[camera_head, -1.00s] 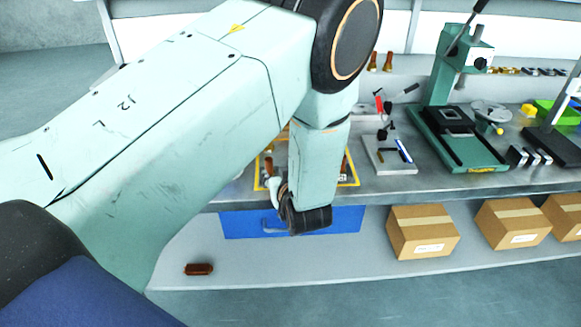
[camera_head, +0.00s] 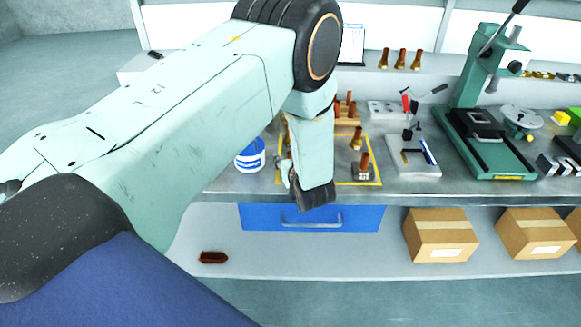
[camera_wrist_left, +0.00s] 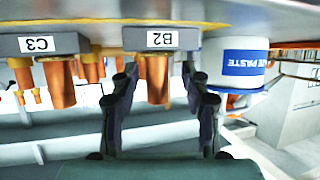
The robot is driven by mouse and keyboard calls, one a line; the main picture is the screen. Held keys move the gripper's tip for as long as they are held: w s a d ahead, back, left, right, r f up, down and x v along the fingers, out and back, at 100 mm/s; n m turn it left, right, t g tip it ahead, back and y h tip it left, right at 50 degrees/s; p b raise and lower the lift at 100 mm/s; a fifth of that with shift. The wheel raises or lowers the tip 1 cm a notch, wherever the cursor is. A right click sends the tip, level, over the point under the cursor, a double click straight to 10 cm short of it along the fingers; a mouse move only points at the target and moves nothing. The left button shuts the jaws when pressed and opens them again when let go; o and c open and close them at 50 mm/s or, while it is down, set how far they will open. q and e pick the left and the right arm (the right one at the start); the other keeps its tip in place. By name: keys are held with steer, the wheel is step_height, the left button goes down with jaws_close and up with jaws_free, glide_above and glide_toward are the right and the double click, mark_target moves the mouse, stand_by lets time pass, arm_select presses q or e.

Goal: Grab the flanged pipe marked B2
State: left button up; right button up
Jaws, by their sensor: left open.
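In the left wrist view, which is upside down, the flanged pipe marked B2 (camera_wrist_left: 154,79) is a copper tube on a dark block with a white B2 label. My left gripper (camera_wrist_left: 157,84) is open, its two fingers on either side of this pipe in the picture; I cannot tell whether the tips are level with it. No contact shows. In the head view, my left gripper (camera_head: 286,174) shows partly beside the wrist, over the bench's front edge, and my arm hides the B2 block. My right gripper is not in view.
A block marked C3 (camera_wrist_left: 42,45) with a copper pipe stands beside B2. On B2's other side is a white paste tub (camera_wrist_left: 232,64), also in the head view (camera_head: 250,158). A blue drawer (camera_head: 345,217) and cardboard boxes (camera_head: 437,235) are below the bench (camera_head: 440,187).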

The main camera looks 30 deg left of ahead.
arm_select(q)
steer(key=shift+s+d+r, duration=0.15)
steer(key=shift+d+r, duration=0.05)
steer(key=shift+d, duration=0.05)
steer(key=shift+c, duration=1.1)
steer(key=shift+w+a+f, duration=0.2)
steer(key=c, duration=0.4)
steer(key=shift+d+r, duration=0.1)
steer(key=c, duration=0.3)
steer(key=shift+s+d+r, duration=0.1)
jaws_close()
steer(key=shift+w, duration=0.2)
